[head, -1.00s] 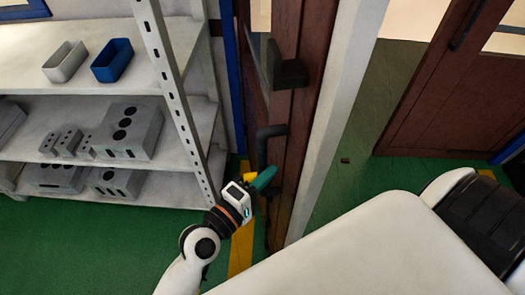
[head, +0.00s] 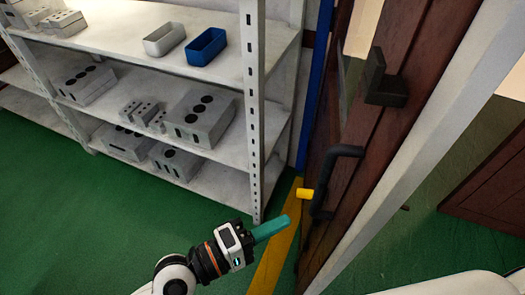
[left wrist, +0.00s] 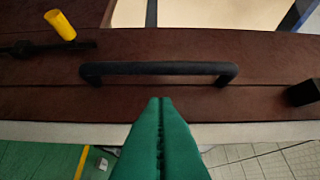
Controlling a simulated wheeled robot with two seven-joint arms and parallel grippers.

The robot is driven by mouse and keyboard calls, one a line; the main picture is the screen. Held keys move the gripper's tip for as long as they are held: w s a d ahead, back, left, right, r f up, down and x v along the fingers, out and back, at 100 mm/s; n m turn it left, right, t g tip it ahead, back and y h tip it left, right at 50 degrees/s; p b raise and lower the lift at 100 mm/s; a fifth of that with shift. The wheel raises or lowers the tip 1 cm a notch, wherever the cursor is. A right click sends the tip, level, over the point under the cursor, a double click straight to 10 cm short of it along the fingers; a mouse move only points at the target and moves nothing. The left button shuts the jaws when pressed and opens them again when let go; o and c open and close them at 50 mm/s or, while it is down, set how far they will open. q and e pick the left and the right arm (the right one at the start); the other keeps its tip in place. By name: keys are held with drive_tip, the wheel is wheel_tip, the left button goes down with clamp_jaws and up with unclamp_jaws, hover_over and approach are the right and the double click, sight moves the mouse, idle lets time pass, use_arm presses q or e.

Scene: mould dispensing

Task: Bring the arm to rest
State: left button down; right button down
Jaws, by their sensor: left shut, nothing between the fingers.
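My left gripper (head: 284,222) has green fingers that are pressed together with nothing between them. In the head view it is low in the middle, to the left of and below the black door handle (head: 335,180), and apart from it. In the left wrist view, the shut fingertips (left wrist: 160,100) point at the handle (left wrist: 158,69), which lies across the brown door with a visible gap. My left arm comes in from the bottom left, its wrist white and black. My right gripper is not in view.
The brown door (head: 405,130) stands at the right with a yellow knob (head: 305,193) near its handle. A white shelf rack (head: 255,110) holds grey mould blocks (head: 198,118), a blue bin (head: 207,46) and a white bin (head: 164,39). The green floor (head: 70,215) at left is clear.

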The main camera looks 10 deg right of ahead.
use_arm(q)
drive_tip(key=w+a+f+t+y, duration=0.1)
drive_tip(key=w+a+f+y, duration=0.25)
drive_tip(key=f, duration=0.55)
drive_tip(key=w+a+f+t+y, duration=0.25)
drive_tip(key=w+f, duration=0.25)
drive_tip(key=f, duration=0.4)
drive_tip(key=s+a+f+m+g+y, duration=0.1)
drive_tip(key=a+f+y, duration=0.2)
drive_tip(key=a+f, duration=0.5)
drive_tip(key=a+f+g+y, duration=0.1)
drive_tip(key=a+f+y, duration=0.2)
drive_tip(key=f, duration=0.8)
drive_tip(key=s+a+f+m+g+y, duration=0.2)
drive_tip(key=s+a+f+y, duration=0.1)
drive_tip(key=s+a+f, duration=0.75)
drive_tip(key=s+a+f+m+g+y, duration=0.1)
drive_tip(key=s+f+g, duration=0.1)
drive_tip(key=s+f, duration=0.3)
drive_tip(key=s+a+f+m+g+y, duration=0.1)
drive_tip(key=s+f, duration=0.3)
drive_tip(key=s, duration=1)
drive_tip(key=shift+s+a+f+m+g, duration=0.25)
drive_tip(key=shift+a+f+m+g, duration=0.15)
drive_tip(key=shift+a+m+g, duration=0.2)
